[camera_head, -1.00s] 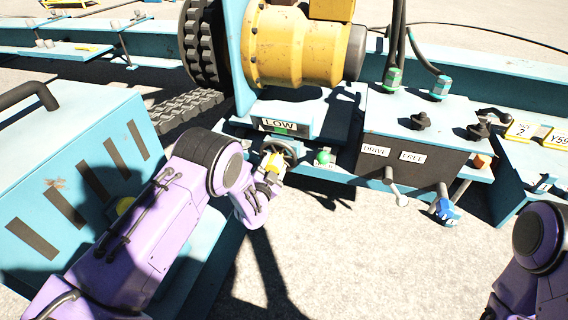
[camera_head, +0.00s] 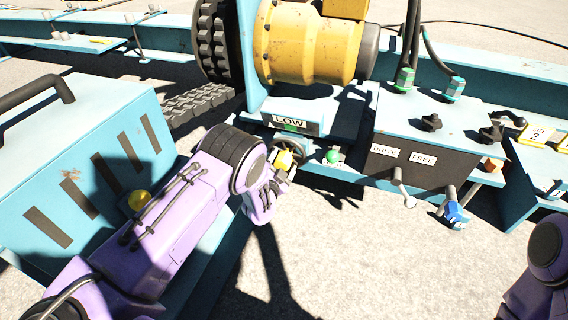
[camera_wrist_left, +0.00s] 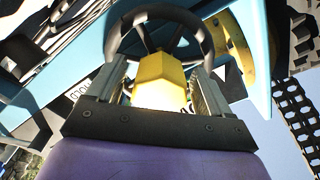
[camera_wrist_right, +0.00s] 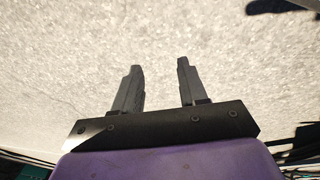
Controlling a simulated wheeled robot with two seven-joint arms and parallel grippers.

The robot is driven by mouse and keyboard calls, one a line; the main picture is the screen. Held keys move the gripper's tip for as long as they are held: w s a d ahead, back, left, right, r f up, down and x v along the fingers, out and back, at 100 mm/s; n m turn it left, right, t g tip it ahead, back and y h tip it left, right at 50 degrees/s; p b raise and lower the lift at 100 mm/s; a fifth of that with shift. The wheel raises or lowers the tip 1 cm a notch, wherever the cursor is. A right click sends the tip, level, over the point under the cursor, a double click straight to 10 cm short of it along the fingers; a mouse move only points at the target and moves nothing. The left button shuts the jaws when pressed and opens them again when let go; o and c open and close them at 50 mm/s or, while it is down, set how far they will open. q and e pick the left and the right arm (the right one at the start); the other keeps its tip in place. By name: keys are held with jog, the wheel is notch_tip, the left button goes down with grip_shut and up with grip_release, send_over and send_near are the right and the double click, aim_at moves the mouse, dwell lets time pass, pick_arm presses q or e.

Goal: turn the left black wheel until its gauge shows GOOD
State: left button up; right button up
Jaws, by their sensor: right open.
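The left black wheel (camera_wrist_left: 205,45) is a spoked handwheel with a yellow hub piece (camera_wrist_left: 160,75) at its middle. In the head view the wheel (camera_head: 294,151) is partly hidden by my left gripper (camera_head: 278,168). The left wrist view shows my left gripper (camera_wrist_left: 160,92) with its fingers on either side of the yellow hub piece, shut on it. Above the wheel, the gauge plate (camera_head: 289,122) reads LOW, with a green patch under the word. My right gripper (camera_wrist_right: 162,85) is open and empty, over bare ground.
A green knob (camera_head: 332,156) is just right of the wheel. A dark panel (camera_head: 400,160) marked DRIVE and FREE has levers below it, one with a blue grip (camera_head: 455,213). A blue slotted box (camera_head: 85,165) stands at the left. Pale ground at front is clear.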

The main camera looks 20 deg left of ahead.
pick_arm(q)
jog(key=s+p, duration=0.4)
jog(key=s, duration=0.6)
jog(key=shift+s+d, duration=0.2)
jog(key=shift+s, duration=0.1)
pick_arm(e)
jog(key=r, duration=0.1)
jog(key=w+r+m+t, duration=0.1)
jog(key=w+r+m+t+h, duration=0.1)
jog(key=r, duration=0.1)
jog(key=shift+w+d, duration=0.1)
jog(key=shift+d, duration=0.25)
